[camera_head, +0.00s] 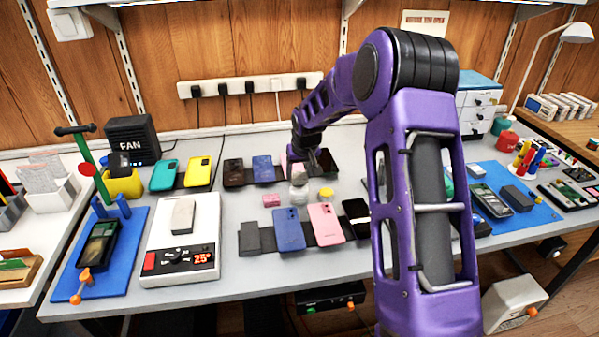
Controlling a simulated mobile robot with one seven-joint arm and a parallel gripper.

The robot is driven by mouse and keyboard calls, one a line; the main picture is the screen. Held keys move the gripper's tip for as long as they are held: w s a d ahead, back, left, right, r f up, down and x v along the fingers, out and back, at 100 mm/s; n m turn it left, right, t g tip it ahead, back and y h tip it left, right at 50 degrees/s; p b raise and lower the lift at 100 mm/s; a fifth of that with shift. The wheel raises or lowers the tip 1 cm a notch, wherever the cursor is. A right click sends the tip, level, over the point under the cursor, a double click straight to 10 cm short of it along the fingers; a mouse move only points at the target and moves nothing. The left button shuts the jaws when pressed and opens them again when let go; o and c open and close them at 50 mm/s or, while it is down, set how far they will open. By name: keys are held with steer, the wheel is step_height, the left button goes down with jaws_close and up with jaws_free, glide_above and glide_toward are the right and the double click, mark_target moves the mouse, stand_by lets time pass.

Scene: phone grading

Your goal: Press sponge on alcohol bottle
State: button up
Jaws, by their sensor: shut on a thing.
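My gripper (305,165) is over the back middle of the table, pointing down. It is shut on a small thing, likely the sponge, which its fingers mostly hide. A small pale bottle (298,189), which looks like the alcohol bottle, stands upright right under the gripper. The held thing and the bottle top are very close; I cannot tell whether they touch.
A pink block (271,200) and a yellow round piece (326,194) flank the bottle. Phones lie in front, including a blue one (288,230) and a pink one (325,223). A white heating plate (154,246) stands front left. My arm hides the table's right middle.

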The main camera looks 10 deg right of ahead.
mark_target(299, 176)
steer(key=shift+f, duration=0.35)
stand_by(0.6)
steer(key=shift+r, duration=0.1)
steer(key=shift+r+p, duration=2)
steer(key=shift+r, duration=1.45)
